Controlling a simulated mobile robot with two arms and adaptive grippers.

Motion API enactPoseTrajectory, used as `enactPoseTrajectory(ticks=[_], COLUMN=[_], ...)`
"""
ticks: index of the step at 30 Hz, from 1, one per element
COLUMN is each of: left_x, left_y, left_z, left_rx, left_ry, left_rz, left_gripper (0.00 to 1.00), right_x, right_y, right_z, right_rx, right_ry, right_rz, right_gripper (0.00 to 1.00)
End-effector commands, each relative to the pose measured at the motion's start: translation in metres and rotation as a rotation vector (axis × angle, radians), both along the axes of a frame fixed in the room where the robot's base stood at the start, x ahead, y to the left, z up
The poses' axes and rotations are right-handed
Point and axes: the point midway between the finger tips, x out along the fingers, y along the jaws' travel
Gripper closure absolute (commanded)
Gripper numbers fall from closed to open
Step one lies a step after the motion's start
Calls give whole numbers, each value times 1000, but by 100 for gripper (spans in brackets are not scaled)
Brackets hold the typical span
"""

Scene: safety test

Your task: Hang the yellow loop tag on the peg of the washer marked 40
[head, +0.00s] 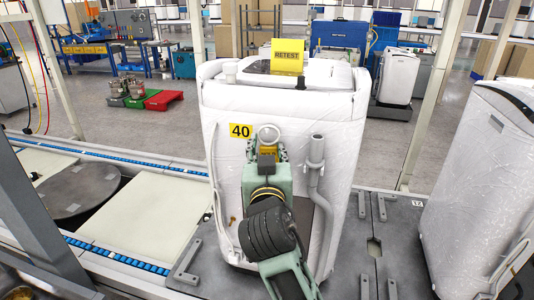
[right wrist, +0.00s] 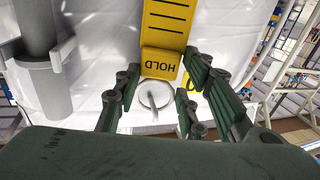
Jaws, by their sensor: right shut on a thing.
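The washer marked 40 (head: 222,190) is a white, wrapped machine standing upright in the middle of the head view, with a yellow 40 label (head: 241,130) on its front. My right gripper (head: 268,158) is in front of it, shut on the yellow loop tag (head: 268,151). In the right wrist view the tag (right wrist: 170,62) reads HOLD upside down between the fingers (right wrist: 160,88). Its pale round loop (right wrist: 141,95) is close to the washer front. A short grey peg (right wrist: 152,101) shows inside the loop's outline; I cannot tell whether the loop is around it or before it.
A yellow RETEST sign (head: 288,56) stands on the washer's top. A grey hose (head: 316,165) runs down its front, right of my gripper. Another white machine (head: 475,175) stands at the right. A pale conveyor panel (head: 150,215) lies clear at left.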

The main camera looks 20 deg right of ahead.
Motion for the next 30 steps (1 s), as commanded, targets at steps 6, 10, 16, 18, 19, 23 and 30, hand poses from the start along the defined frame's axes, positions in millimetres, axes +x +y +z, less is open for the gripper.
enactPoseTrajectory(ticks=[6,10,16,18,19,23,30], left_x=[5,5,5,5,5,5,4], left_y=[-4,-5,-5,-5,-5,-4,-4], left_z=[0,0,0,0,0,0,0], left_rx=[-5,-6,-6,-6,-6,-6,-5], left_ry=[-8,-8,-9,-9,-9,-8,-6], left_rz=[2,1,1,1,1,1,2], left_gripper=[100,100,100,100,100,100,100], right_x=[0,0,0,0,0,0,-24], right_y=[0,0,0,0,0,0,9], right_z=[0,0,0,0,0,0,-1], right_rx=[0,0,0,0,0,0,4], right_ry=[0,0,0,0,0,1,1], right_rz=[0,0,0,0,0,0,2], right_gripper=[81,54,41,41,41,41,41])
